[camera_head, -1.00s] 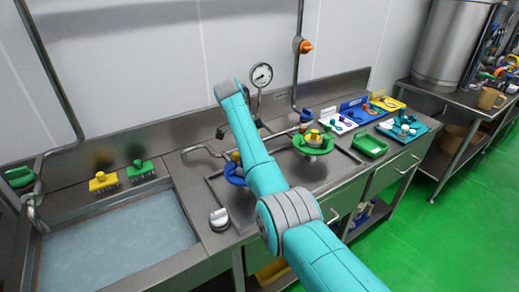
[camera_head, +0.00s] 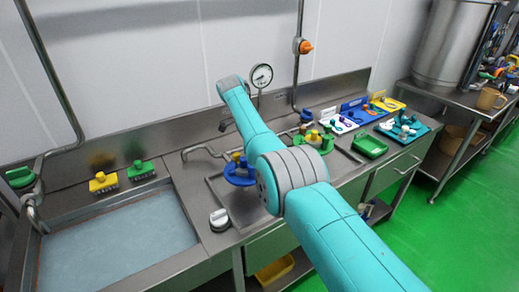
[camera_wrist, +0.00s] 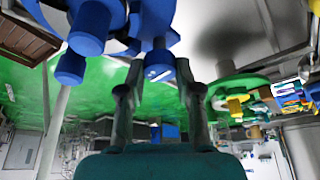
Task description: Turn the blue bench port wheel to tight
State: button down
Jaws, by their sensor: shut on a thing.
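The blue bench port wheel (camera_head: 240,178) sits on the steel bench, left of my arm, with a yellow part near its hub. In the wrist view the blue wheel (camera_wrist: 92,25) fills the upper left, partly cut off by the frame edge. My gripper (camera_wrist: 159,78) has its two fingers on either side of a blue knob (camera_wrist: 160,62) at the wheel's rim, and it is shut on that knob. In the head view my gripper is hidden behind my arm. No tight mark on the wheel is readable.
A green wheel (camera_wrist: 238,88) is beside the blue one and shows partly behind my arm in the head view. A grey-white knob (camera_head: 219,219) stands in front. A pressure gauge (camera_head: 262,75) rises behind. A water-filled sink (camera_head: 130,235) lies left.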

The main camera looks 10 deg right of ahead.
dwell(0.7)
jog(key=c, duration=0.8)
grip_release()
notch_tip(320, 180, up, 10)
jog(key=shift+f, duration=0.1)
